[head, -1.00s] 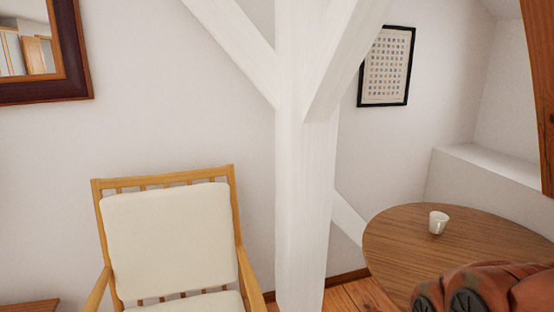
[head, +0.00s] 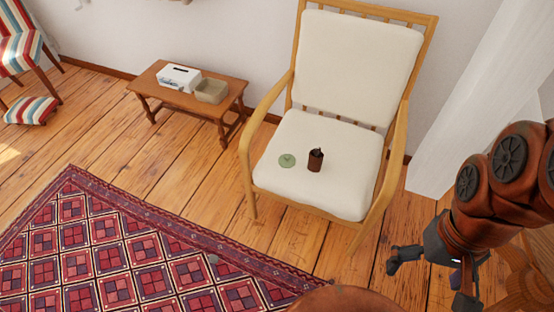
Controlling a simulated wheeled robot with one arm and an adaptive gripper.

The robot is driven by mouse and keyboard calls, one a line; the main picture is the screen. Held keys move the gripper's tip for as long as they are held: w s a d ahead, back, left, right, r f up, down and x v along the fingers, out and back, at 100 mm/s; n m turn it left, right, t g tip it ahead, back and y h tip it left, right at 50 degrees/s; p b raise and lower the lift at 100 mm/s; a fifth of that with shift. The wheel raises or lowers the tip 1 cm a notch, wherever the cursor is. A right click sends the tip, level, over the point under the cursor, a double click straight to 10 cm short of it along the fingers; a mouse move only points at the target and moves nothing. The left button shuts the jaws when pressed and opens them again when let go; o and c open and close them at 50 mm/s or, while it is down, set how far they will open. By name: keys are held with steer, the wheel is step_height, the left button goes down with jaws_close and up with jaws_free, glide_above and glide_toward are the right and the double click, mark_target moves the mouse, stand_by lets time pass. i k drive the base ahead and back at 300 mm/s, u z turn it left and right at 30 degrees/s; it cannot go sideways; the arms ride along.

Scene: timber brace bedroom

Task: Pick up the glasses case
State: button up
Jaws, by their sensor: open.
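I cannot make out a glasses case for certain in the head view. On the cream seat of the wooden armchair (head: 345,60) stand a small dark brown cup-like holder (head: 315,160) and, left of it, a flat round green piece (head: 287,160). My gripper (head: 428,281) is at the lower right, open and empty, its dark fingers spread apart above the wooden floor. It is to the right of and in front of the armchair, apart from it.
A low wooden table (head: 165,95) left of the armchair bears a white box (head: 179,78) and a beige open container (head: 211,91).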

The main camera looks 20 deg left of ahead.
mark_target(314, 164)
steer(key=u, duration=0.6)
steer(key=k, duration=1.3)
steer(key=u, duration=0.7)
steer(key=i, duration=1)
steer(key=u, duration=0.3)
